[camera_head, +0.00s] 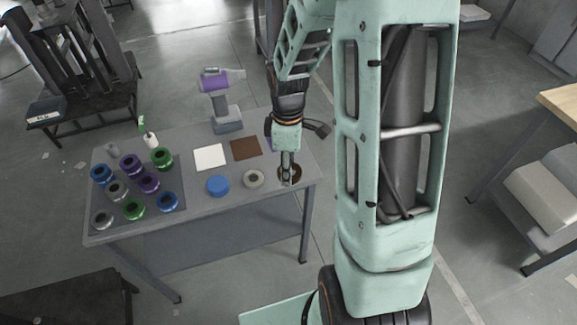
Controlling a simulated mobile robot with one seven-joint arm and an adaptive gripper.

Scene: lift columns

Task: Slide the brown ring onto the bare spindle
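The brown ring (297,174) lies at the right front of the grey table, with a dark centre. My gripper (288,177) points down over it, its fingertips at the ring and covering part of it. Whether the fingers are apart or touch the ring is too small to tell. The dark board (179,223) at the table's left holds several blue, purple, green and grey rings on spindles. A thin grey upright (112,150) at the board's back left looks like a ringless peg, but I cannot tell for sure that it is the bare spindle.
A blue disc (218,186) and a grey ring (253,179) lie left of my gripper. White (209,157) and brown (246,148) squares lie behind them. A purple-grey power drill (222,100) stands at the back. A small white item with a green top (150,138) stands behind the board.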

